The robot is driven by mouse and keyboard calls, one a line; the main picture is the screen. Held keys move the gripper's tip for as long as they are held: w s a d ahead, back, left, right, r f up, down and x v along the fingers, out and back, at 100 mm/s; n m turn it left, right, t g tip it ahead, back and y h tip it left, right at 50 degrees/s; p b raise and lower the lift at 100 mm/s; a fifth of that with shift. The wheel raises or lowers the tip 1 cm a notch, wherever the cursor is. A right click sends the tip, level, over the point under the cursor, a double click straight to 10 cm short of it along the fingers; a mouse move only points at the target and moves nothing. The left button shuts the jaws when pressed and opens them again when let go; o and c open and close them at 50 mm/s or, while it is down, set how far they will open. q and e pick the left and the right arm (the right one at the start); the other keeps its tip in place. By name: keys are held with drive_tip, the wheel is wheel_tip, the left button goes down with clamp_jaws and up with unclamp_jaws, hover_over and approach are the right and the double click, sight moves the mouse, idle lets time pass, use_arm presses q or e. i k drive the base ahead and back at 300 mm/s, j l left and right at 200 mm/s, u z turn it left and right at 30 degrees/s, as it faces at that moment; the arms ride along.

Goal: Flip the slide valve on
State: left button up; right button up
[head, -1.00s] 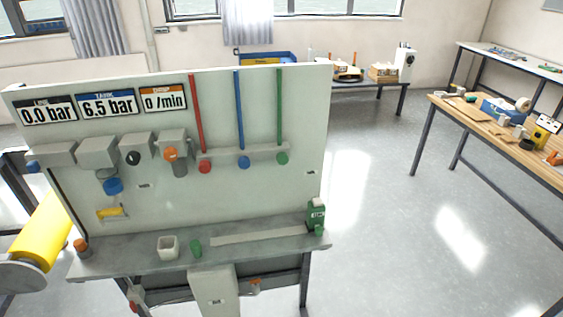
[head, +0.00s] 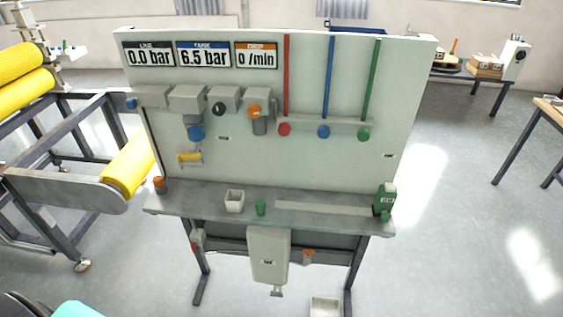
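A pale upright panel (head: 330,75) carries a row of pneumatic parts. At the row's left end is a small blue part (head: 131,103). Beside it are grey blocks (head: 187,98), one with a black round knob (head: 219,109). A blue bowl (head: 196,133) hangs below, with a yellow lever (head: 189,157) lying roughly level under it. An orange knob (head: 254,111) sits further right. I cannot tell which part is the slide valve. Displays read 0.0 bar (head: 151,54), 6.5 bar (head: 203,54) and 0 /min (head: 256,55). Neither gripper shows in the head view.
A grey shelf (head: 180,200) under the panel holds a white cup (head: 234,201), a green cylinder (head: 261,207) and a green device (head: 384,200). A frame with yellow rollers (head: 130,165) stands close at left. Open floor (head: 450,210) lies to the right.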

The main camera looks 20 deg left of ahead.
sight(131, 103)
drive_tip(key=u, duration=1.6)
